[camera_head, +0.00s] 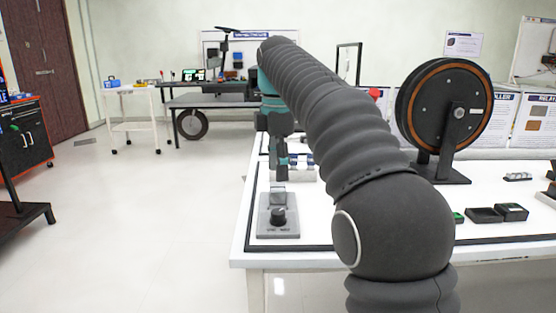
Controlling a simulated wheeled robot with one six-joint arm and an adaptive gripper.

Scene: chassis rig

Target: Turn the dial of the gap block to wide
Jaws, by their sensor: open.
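The gap block (265,228) is a small grey block near the front left corner of the white table. A black dial (278,216) stands up on it, with small labels in front that are too small to read. Which way the dial points cannot be made out. My gripper (281,176) hangs from my teal wrist, pointing down, above and a little behind the dial in the picture. It is open, and nothing shows held in it. It appears apart from the dial. My grey sleeved arm crosses the view and hides part of the table.
On the white table (254,245), a large black wheel on a stand (444,110) is at right. Small black trays (484,215) lie near the front right. A white cart (131,93) and workbench (208,100) stand behind.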

